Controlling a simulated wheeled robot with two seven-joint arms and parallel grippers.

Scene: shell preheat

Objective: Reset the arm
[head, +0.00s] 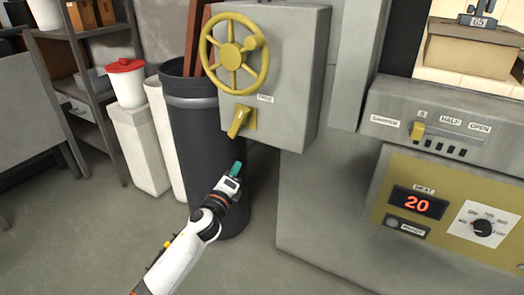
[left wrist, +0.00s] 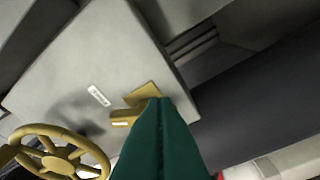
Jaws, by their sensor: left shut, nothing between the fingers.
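My left gripper (head: 236,168) shows in the head view as green fingers at the end of my white arm. It is below the grey box (head: 290,70) and in front of the dark bin (head: 197,125), apart from the yellow lever (head: 238,121). In the left wrist view the green fingers (left wrist: 157,112) are together with nothing between them. The yellow lever (left wrist: 138,108) shows past their tips, partly hidden by them. The yellow handwheel (head: 234,53) is on the box's front; it also shows in the left wrist view (left wrist: 58,152). My right gripper is in neither view.
A panel reading 20 under HEAT (head: 417,204), with a black knob (head: 482,228), is at the right. Above it is a yellow slider (head: 417,130) by HALF and OPEN labels. White bins (head: 140,150) and a shelf (head: 85,75) stand at the left. The floor at lower left is clear.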

